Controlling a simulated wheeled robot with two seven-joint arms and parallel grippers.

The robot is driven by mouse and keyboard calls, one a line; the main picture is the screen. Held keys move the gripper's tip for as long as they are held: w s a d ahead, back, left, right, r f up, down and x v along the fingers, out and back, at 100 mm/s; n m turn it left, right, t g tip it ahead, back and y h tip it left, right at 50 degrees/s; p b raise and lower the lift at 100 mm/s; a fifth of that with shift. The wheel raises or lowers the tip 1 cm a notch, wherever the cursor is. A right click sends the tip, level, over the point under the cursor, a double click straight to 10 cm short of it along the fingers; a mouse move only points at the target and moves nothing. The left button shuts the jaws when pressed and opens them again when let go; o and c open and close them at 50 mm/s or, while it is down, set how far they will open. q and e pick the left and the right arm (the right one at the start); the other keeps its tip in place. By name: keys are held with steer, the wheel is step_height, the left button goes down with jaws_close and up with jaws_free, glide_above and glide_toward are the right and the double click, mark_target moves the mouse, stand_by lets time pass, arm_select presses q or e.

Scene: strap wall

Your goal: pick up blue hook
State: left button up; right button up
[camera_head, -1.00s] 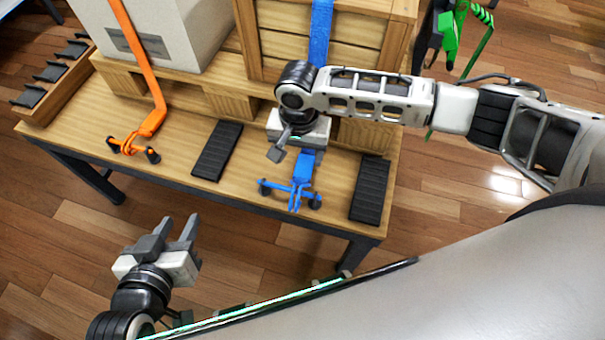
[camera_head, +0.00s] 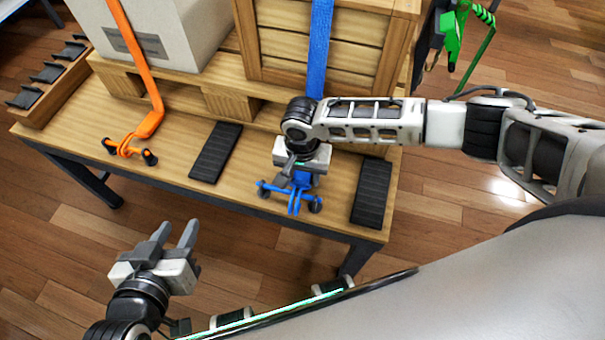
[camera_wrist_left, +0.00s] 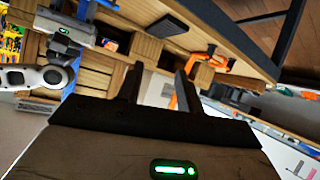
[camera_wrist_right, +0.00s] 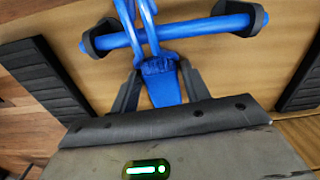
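The blue hook (camera_head: 294,197) lies near the front edge of the wooden table, with its crossbar and black end caps toward me. My right gripper (camera_head: 296,172) is over its rear part and hides some of it. In the right wrist view the open fingers (camera_wrist_right: 161,70) stand on either side of the narrow blue body (camera_wrist_right: 161,85), with the crossbar (camera_wrist_right: 180,35) beyond the tips. I cannot tell whether the fingers touch it. My left gripper (camera_head: 175,230) is open and empty, in front of the table and clear of it.
A blue strap (camera_head: 319,50) runs down a wooden crate (camera_head: 270,45) behind the hook. Black ridged pads (camera_head: 215,152) (camera_head: 371,193) lie on both sides. An orange hook (camera_head: 130,148) lies to the left, and a green strap (camera_head: 470,55) hangs at the right.

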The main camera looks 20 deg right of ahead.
mark_target(303, 178)
steer(key=c, duration=0.7)
steer(key=shift+r, duration=0.1)
steer(key=shift+r, duration=0.5)
step_height(303, 178, up, 3)
steer(key=shift+s+f+p, duration=0.1)
steer(key=shift+f+p, duration=0.1)
steer(key=shift+p, duration=0.5)
arm_select(q)
steer(key=r+p, duration=0.1)
steer(key=p, duration=0.1)
steer(key=r+p, duration=0.1)
steer(key=p, duration=0.1)
steer(key=shift+a+g, duration=0.2)
steer(key=shift+g, duration=0.1)
arm_select(e)
steer(key=s+r, duration=0.3)
steer(key=s, duration=0.1)
steer(key=s+r, duration=0.3)
steer(key=s, duration=0.2)
steer(key=s+r, duration=0.3)
steer(key=s, duration=0.1)
steer(key=shift+s+d+r, duration=0.15)
steer(key=shift+s+d, duration=0.1)
steer(key=shift+s, duration=0.1)
